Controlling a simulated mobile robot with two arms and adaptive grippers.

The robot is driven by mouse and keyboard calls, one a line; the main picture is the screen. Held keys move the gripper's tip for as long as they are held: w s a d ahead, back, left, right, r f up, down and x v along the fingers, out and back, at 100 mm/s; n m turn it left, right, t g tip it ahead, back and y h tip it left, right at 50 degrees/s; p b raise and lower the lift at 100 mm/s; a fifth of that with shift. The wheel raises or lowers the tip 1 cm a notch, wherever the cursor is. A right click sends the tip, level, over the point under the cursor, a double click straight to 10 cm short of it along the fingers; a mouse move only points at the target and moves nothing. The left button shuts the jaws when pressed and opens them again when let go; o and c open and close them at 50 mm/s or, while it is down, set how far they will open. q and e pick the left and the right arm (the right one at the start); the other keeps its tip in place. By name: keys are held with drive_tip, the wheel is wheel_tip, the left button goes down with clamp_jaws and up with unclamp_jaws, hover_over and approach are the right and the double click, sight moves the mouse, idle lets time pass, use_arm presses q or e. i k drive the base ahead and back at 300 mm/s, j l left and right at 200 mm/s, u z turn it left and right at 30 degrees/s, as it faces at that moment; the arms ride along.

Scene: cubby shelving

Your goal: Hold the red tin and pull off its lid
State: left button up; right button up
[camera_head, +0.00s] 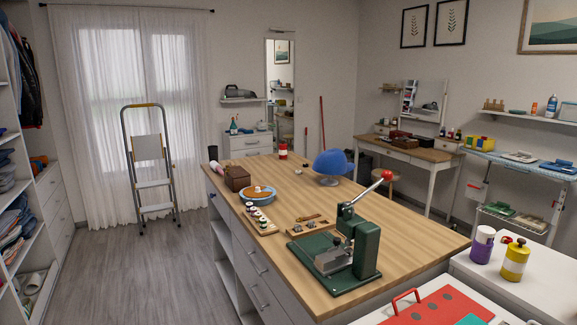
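A small red tin (283,154) with a pale band stands upright near the far edge of the wooden-topped island (290,235). It is too small in the view to make out where its lid meets the body. Nothing is touching it. Neither my left nor my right gripper shows in the head view.
On the island are a blue cap on a stand (331,163), a brown box (237,178), a blue bowl (257,195) and a green press (345,252). Purple (482,250) and yellow (514,263) containers stand on a white surface at right. A stepladder (150,170) stands by the window; the left floor is clear.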

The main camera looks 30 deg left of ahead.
sight(282, 150)
drive_tip(key=i+j, duration=0.35)
drive_tip(key=j, duration=0.25)
drive_tip(key=i+j+u, duration=0.15)
drive_tip(key=i+j, duration=0.2)
drive_tip(key=j, duration=0.3)
drive_tip(key=i+j, duration=0.4)
drive_tip(key=j, duration=0.15)
drive_tip(key=i+j+u, duration=0.1)
drive_tip(key=i+j, duration=0.3)
drive_tip(key=j, duration=0.2)
